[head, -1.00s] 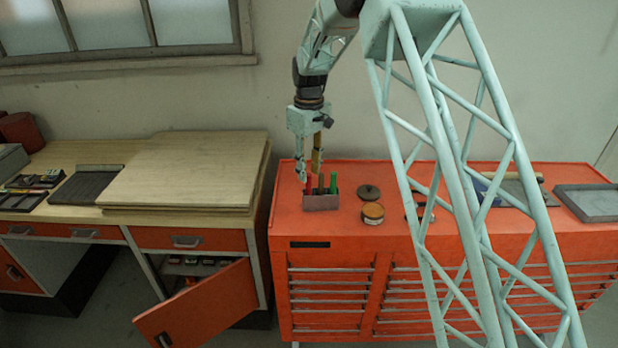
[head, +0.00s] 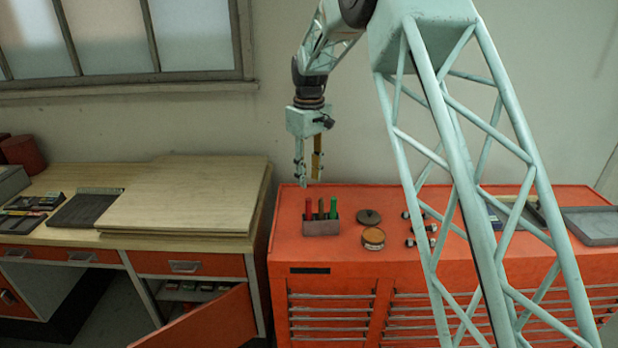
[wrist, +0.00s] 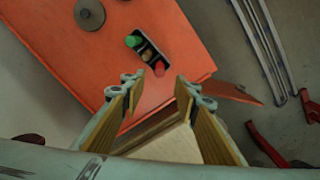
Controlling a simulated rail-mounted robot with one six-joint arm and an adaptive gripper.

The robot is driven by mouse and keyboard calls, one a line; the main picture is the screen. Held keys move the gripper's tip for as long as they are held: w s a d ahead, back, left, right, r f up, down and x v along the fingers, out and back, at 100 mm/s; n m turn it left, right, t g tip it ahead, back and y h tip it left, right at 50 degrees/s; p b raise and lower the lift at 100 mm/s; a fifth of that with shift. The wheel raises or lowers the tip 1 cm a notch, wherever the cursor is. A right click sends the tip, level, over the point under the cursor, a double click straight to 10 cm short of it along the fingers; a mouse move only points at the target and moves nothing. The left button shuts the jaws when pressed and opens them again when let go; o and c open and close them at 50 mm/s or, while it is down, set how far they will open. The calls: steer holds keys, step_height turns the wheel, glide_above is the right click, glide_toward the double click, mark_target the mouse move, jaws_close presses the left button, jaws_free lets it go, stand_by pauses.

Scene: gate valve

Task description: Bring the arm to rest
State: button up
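My gripper (head: 309,178) hangs pointing down above the back left edge of the orange tool cabinet (head: 300,252). Its two fingers are apart, with nothing between them. In the wrist view my gripper (wrist: 160,88) also shows open and empty, with yellowish inner pads. The grey pen holder (head: 321,228) stands on the cabinet top, apart from the fingers. A red marker (head: 309,208), a brownish marker (head: 321,208) and a green marker (head: 333,207) stand upright in it. The green marker (wrist: 133,41) and red marker (wrist: 159,68) show beyond the fingertips in the wrist view.
A round tin (head: 373,237) and a dark disc (head: 368,216) lie right of the holder. A grey tray (head: 592,226) is at the far right. Left is a wooden bench with stacked boards (head: 180,200) and an open orange door (head: 205,325). A wall stands behind.

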steer(key=s+d+r+m+t+b, duration=0.1)
steer(key=s+d+r+m+b, duration=0.1)
steer(key=s+d+r, duration=0.55)
steer(key=s+d+r+m+b, duration=0.1)
steer(key=s+d+r+b, duration=0.25)
steer(key=s, duration=0.75)
steer(key=s+d+r+m+t+b, duration=0.1)
steer(key=s+d+r+m+b, duration=0.1)
steer(key=s+d+r, duration=0.55)
steer(key=s+d+f+m+b, duration=0.1)
steer(key=s+d+f+b, duration=0.1)
steer(key=s, duration=1)
steer(key=s+d+f+m+t+b, duration=0.1)
steer(key=s+f, duration=0.4)
steer(key=s, duration=0.7)
steer(key=s+d+f+m+t+b, duration=0.1)
steer(key=s+d+f+m+b, duration=0.1)
steer(key=s, duration=0.9)
step_height(320, 180, down, 2)
steer(key=shift+s+d+f+b, duration=0.15)
steer(key=shift+s+d+b, duration=0.35)
steer(key=shift+d, duration=0.5)
